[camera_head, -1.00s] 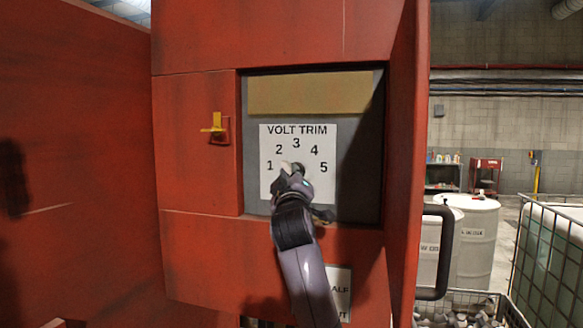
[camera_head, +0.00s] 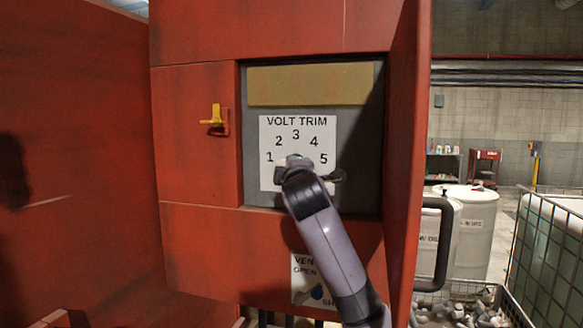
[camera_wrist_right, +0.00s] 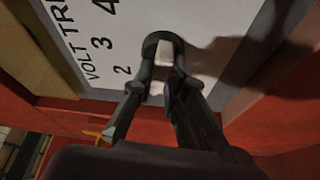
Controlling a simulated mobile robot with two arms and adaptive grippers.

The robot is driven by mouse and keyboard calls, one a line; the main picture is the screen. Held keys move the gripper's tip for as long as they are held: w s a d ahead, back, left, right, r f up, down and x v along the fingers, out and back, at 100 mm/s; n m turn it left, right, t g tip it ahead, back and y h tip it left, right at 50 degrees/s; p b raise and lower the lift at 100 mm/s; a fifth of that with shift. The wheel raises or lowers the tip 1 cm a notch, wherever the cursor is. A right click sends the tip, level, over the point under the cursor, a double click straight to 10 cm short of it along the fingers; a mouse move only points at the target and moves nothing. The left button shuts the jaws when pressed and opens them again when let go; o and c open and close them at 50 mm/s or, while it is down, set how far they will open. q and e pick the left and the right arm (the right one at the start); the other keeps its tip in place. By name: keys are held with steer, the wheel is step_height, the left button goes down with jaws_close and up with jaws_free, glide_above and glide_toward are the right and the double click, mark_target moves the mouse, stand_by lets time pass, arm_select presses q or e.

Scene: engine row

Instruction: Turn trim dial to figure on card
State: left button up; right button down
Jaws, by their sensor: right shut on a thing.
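The white VOLT TRIM plate (camera_head: 271,183) has figures 1 to 5 in an arc and sits in a grey recess of the red cabinet. My right gripper (camera_head: 296,162) is at the plate's middle, below the 3, and hides the trim dial in the head view. In the right wrist view the dark round dial (camera_wrist_right: 163,38) shows, and my right gripper (camera_wrist_right: 160,68) is shut on it, with a pale part between the fingers. Where the dial points I cannot tell. A blank tan strip (camera_head: 310,87) is above the plate; no card figure is readable. My left gripper is not in view.
A yellow lever (camera_head: 215,117) is on the red panel left of the recess. A VENT placard (camera_head: 303,283) is below, partly behind my right arm. A black handle (camera_head: 443,245), white drums (camera_head: 475,225) and a wire cage (camera_head: 560,250) are at the right.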

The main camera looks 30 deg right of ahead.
steer(key=shift+f, duration=0.1)
stand_by(0.3)
steer(key=c, duration=1.6)
jaws_free()
steer(key=r+v, duration=0.1)
steer(key=v, duration=1.1)
steer(key=shift+f, duration=0.4)
